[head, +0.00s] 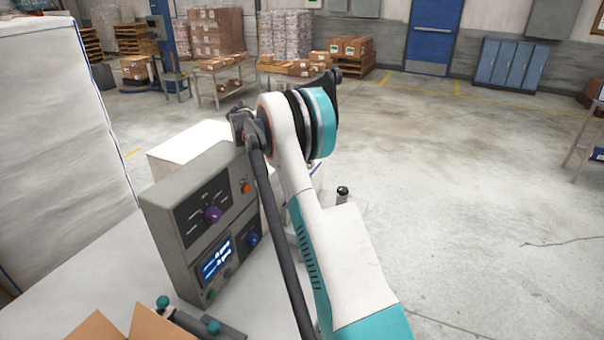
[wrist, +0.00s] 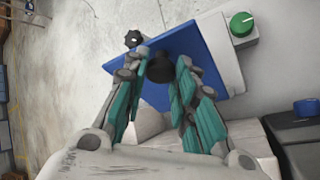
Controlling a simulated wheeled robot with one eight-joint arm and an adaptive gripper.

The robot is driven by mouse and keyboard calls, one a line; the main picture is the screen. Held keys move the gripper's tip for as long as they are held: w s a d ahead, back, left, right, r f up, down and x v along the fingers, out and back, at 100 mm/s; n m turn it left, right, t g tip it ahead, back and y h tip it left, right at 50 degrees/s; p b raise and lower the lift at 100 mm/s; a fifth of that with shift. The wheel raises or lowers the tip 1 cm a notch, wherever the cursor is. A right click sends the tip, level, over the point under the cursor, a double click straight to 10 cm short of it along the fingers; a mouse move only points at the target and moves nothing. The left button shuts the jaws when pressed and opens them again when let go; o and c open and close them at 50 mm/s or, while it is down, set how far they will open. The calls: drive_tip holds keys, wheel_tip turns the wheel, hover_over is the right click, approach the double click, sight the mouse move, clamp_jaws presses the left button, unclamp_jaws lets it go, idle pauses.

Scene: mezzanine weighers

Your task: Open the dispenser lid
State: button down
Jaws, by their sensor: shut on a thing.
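The dispenser lid is a blue flat panel (wrist: 205,45) in the wrist view, with a round black knob (wrist: 160,70) on it. It lies against a white body (wrist: 262,62) that carries a green knob (wrist: 241,23). My gripper (wrist: 162,66) has its teal-padded fingers on both sides of the black knob and is shut on it. The fingers hide part of the lid's lower half. I cannot tell whether the lid is raised. In the head view my arm hides the gripper's fingertips and most of the lid.
A grey control box (head: 163,218) with a purple knob and a lit display stands close left of my arm. An open cardboard box (head: 150,325) is at the bottom left. A tall white block (head: 60,120) stands at the far left.

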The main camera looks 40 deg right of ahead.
drive_tip(key=shift+w+a+g, duration=0.25)
drive_tip(key=shift+w+g, duration=0.15)
drive_tip(key=shift+w, duration=0.15)
drive_tip(key=c, duration=1.3)
unclamp_jaws()
drive_tip(key=v, duration=1.2)
drive_tip(key=shift+a, duration=0.15)
